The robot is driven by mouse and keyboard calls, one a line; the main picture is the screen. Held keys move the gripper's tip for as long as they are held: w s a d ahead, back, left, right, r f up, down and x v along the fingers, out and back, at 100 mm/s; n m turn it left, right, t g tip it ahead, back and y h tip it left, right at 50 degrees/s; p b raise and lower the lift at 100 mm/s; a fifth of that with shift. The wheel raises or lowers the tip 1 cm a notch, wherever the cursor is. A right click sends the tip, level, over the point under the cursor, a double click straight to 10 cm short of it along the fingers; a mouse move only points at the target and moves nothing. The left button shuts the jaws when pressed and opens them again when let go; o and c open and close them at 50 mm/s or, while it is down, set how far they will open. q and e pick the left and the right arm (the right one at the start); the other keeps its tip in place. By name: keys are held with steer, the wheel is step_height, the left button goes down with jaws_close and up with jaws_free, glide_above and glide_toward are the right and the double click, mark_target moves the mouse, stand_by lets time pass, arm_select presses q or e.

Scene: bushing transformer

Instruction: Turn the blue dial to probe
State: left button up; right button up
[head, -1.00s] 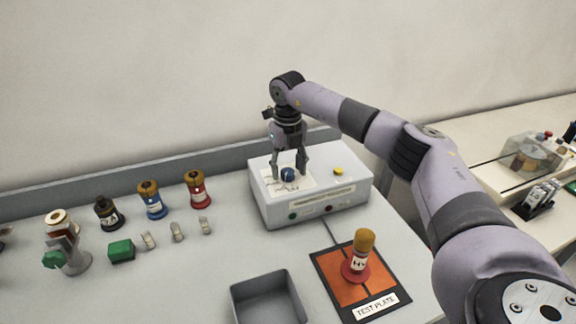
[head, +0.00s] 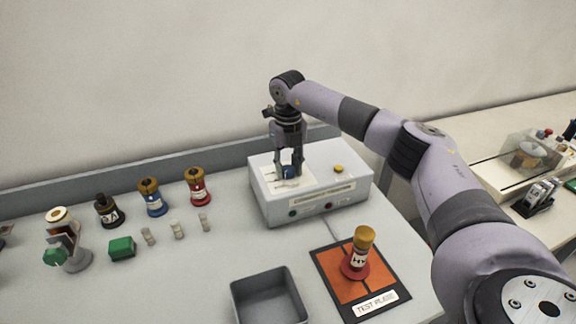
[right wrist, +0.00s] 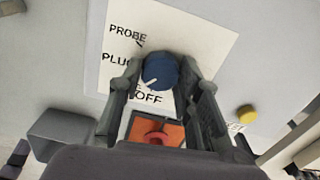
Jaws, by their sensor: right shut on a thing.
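The blue dial (head: 291,172) is on top of the white tester box (head: 345,186), partly hidden by my fingers in the head view. My right gripper (head: 289,170) points down over it and is shut on it. In the right wrist view the blue dial (right wrist: 160,70) sits between the two fingers of my right gripper (right wrist: 162,82). The label plate (right wrist: 205,40) there reads PROBE at the top, PLU... below it and OFF at the bottom. The white mark on the dial points down-left, between the partly hidden lower labels. My left gripper is not in view.
A yellow button (head: 338,169) is right of the dial. The orange test plate (head: 378,292) with a red bushing (head: 357,262) stands in front of the box, beside a grey tray (head: 268,298). Several bushings and small parts stand at the left. The bench between is clear.

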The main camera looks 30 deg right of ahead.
steer(key=shift+m, duration=0.3)
steer(key=shift+c, duration=0.3)
steer(key=m, duration=0.3)
steer(key=shift+p, duration=0.3)
steer(key=m, duration=0.4)
steer(key=shift+p, duration=0.35)
steer(key=m, duration=0.4)
steer(key=shift+p, duration=0.3)
steer(key=shift+w+m+p, duration=0.1)
steer(key=shift+m+p, duration=0.3)
steer(key=shift+m, duration=1.6)
steer(key=o, duration=1.1)
steer(key=shift+o, duration=0.2)
